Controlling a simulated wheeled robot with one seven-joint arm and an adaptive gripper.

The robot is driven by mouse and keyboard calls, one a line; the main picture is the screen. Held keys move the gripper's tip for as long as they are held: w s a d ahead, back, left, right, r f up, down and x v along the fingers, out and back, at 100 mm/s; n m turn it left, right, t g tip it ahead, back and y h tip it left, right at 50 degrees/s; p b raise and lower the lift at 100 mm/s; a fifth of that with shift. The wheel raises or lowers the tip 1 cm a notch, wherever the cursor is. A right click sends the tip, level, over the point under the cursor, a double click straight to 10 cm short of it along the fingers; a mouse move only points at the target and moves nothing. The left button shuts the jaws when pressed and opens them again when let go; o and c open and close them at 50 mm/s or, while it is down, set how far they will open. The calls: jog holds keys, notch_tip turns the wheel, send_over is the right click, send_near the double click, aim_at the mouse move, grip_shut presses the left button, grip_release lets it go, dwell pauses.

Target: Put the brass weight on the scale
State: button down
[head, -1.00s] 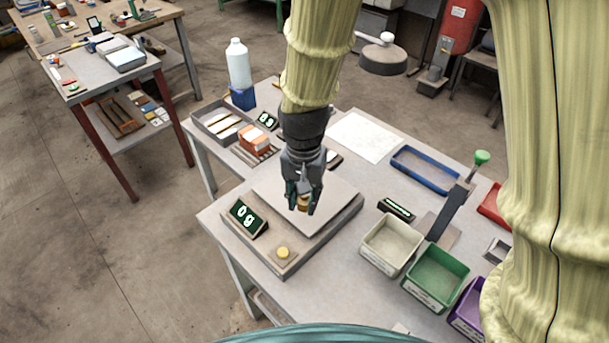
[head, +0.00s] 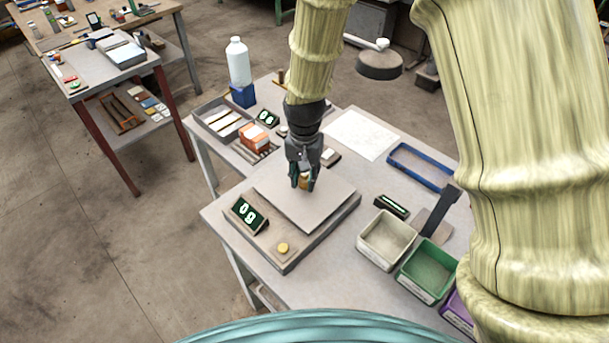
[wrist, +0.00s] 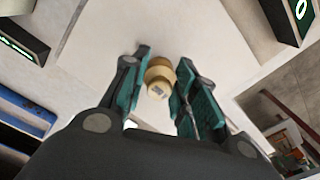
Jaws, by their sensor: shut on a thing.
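The scale (head: 330,228) is a low grey platform with a pale flat plate (head: 318,212). Its tilted dark display (head: 246,214) reads 0 g in green. My gripper (head: 303,187) points down over the back part of the plate. It is shut on the brass weight (head: 304,182), which is partly hidden by the fingers in the head view. In the wrist view, the small stepped brass weight (wrist: 159,77) sits between the teal finger pads with the pale plate behind it. I cannot see clearly how large the gap is between the weight and the plate.
A yellow button (head: 283,248) is on the scale's front. Beige (head: 386,239) and green (head: 427,271) bins stand to the right, with a blue tray (head: 420,167) behind. An orange item (head: 254,138), a grey tray (head: 221,121) and a white bottle (head: 238,62) stand at the back left.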

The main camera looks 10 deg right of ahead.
jog(key=shift+f, duration=0.35)
jog(key=shift+f, duration=0.15)
jog(key=c, duration=1.1)
grip_release()
jog(key=shift+r+b, duration=1.5)
jog(key=shift+r, duration=4.65)
